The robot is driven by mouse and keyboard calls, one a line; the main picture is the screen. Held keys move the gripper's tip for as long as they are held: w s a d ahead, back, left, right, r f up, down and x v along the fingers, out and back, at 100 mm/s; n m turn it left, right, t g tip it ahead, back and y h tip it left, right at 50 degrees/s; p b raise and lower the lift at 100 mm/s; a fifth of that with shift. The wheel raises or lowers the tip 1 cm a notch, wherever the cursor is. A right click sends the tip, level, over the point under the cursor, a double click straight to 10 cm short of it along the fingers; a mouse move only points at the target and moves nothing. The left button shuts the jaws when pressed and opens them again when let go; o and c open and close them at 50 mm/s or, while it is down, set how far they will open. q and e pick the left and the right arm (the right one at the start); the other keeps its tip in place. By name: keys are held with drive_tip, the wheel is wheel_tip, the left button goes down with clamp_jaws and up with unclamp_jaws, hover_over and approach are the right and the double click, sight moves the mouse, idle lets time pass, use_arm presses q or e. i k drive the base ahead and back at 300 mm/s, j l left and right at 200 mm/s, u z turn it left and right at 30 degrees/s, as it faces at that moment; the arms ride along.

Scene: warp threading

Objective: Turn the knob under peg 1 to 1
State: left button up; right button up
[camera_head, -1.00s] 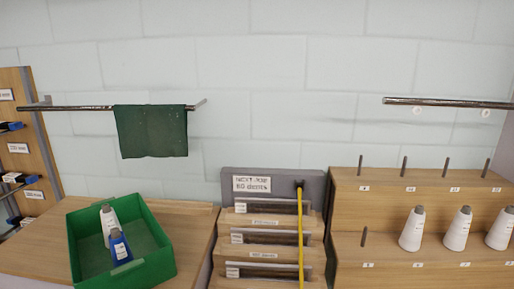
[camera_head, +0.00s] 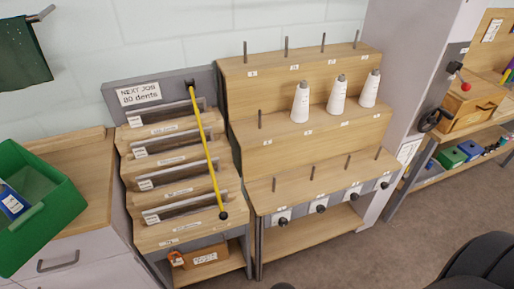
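A wooden stepped peg rack (camera_head: 300,156) stands in the middle, with pegs on its three steps. Along its grey front rail, below the lowest pegs, is a row of several black knobs on white plates. The leftmost knob (camera_head: 283,221) sits below the leftmost low peg (camera_head: 274,184). To its right are a second knob (camera_head: 320,209), a third knob (camera_head: 354,197) and a rightmost knob (camera_head: 384,185). The peg numbers and dial markings are too small to read. Neither gripper can be made out; no gripper touches the knobs.
White cones (camera_head: 337,97) stand on the middle step. Left is a slotted reed rack (camera_head: 160,195) with a yellow rod (camera_head: 207,145) across it. A green bin (camera_head: 45,222) sits on a cabinet farther left. A grey column (camera_head: 412,70) flanks the peg rack.

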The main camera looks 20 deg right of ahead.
sight(283, 222)
drive_tip(key=z, duration=0.95)
